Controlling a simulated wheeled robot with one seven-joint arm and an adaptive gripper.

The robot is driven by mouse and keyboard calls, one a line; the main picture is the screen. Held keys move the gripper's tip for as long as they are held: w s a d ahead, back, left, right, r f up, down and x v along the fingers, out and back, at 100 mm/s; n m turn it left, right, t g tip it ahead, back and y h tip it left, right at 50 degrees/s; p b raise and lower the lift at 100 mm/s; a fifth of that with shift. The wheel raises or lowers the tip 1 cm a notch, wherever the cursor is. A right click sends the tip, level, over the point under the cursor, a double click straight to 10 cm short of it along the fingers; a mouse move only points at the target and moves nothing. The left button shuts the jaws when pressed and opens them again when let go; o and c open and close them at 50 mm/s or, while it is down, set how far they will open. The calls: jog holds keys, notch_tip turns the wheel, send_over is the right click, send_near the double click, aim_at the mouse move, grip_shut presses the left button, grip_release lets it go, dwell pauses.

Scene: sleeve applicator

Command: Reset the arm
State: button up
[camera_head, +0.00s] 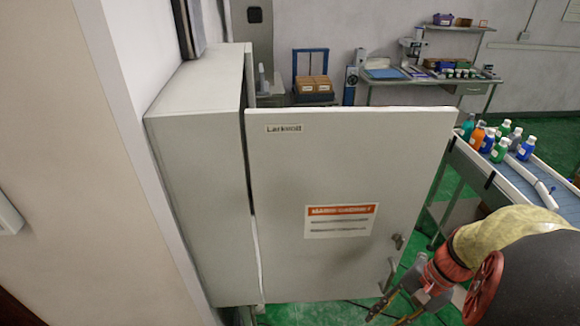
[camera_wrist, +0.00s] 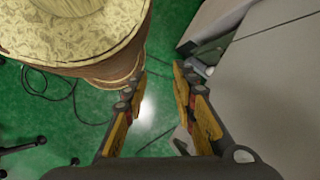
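My gripper (camera_head: 392,312) is at the bottom right of the head view, low beside the lower right part of the cabinet door. In the wrist view my gripper (camera_wrist: 158,78) has its two yellow-padded fingers apart, with only green floor visible between them. It holds nothing. My arm reaches in from the right edge of the head view, with a yellow patterned section. A large yellow patterned round shape fills the upper left of the wrist view; I cannot tell whether it is part of me.
A grey cabinet (camera_head: 195,185) stands at left, its labelled door (camera_head: 300,260) ajar, with a handle (camera_head: 388,275) at lower right. A conveyor (camera_head: 535,175) with several bottles (camera_head: 500,140) is at right. A workbench (camera_head: 430,80) stands behind. Cables (camera_wrist: 70,95) lie on the green floor.

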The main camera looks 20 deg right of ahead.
jog(key=w+a+r+n+t+h+b, duration=0.1)
jog(key=w+a+r+n+t+h, duration=0.1)
jog(key=w+a+r+n, duration=0.2)
jog(key=w+a+r+n+t+h+b, duration=0.1)
jog(key=w+a+r+n+t+h, duration=0.1)
jog(key=a+r+n, duration=0.7)
jog(key=shift+w+a+r+n+h, duration=0.25)
jog(key=shift+w+a+n+h, duration=0.3)
jog(key=shift+w+a, duration=0.65)
jog(key=shift+s, duration=0.1)
